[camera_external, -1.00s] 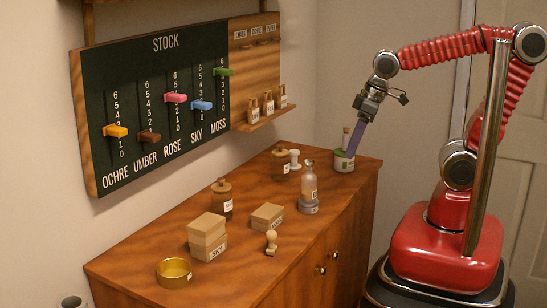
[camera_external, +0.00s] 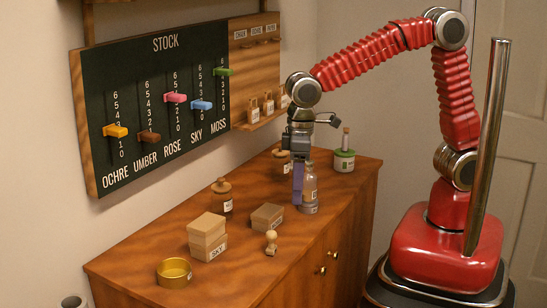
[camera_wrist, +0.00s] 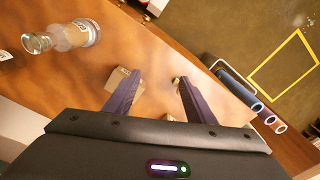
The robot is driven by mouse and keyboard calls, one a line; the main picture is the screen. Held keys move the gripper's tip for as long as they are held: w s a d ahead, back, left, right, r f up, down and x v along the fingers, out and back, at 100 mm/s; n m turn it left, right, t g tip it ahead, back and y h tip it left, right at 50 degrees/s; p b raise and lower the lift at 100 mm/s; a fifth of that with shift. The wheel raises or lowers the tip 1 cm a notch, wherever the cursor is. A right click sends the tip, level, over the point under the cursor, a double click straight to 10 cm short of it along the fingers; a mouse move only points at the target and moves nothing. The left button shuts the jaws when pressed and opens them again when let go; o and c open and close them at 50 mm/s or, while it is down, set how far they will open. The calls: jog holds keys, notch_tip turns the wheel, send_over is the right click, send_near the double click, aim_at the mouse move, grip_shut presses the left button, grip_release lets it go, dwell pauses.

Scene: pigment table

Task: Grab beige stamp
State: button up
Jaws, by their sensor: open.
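The beige stamp (camera_external: 271,243), small with a round knob handle, stands upright on the wooden cabinet top near its front edge. A small pale shape close to the right fingertip in the wrist view (camera_wrist: 177,80) looks like it, partly covered by the finger. My gripper (camera_external: 297,201) points down beside the clear bottle, above and to the right of the stamp in the external view. In the wrist view my gripper (camera_wrist: 155,77) has its two purple fingers apart, with bare wood between their tips. It holds nothing.
The clear bottle (camera_external: 310,190) stands right beside the fingers. A single box (camera_external: 267,217), stacked boxes (camera_external: 207,232), a brown jar (camera_external: 222,196) and a brass dish (camera_external: 174,272) stand around the stamp. A green jar (camera_external: 344,160) is at the far right.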

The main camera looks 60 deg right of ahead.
send_near(271, 242)
jog(key=s+d, duration=0.1)
jog(key=d, duration=0.1)
jog(key=r+m, duration=0.1)
jog(key=w+a+r+m, duration=0.1)
jog(key=r+m, duration=0.1)
jog(key=shift+w+a+r, duration=0.15)
jog(key=shift+a+r, duration=0.1)
notch_tip(271, 242, down, 9)
jog(key=shift+r, duration=0.15)
dwell(0.4)
jog(key=shift+w+f, duration=0.2)
jog(key=shift+f, duration=2.4)
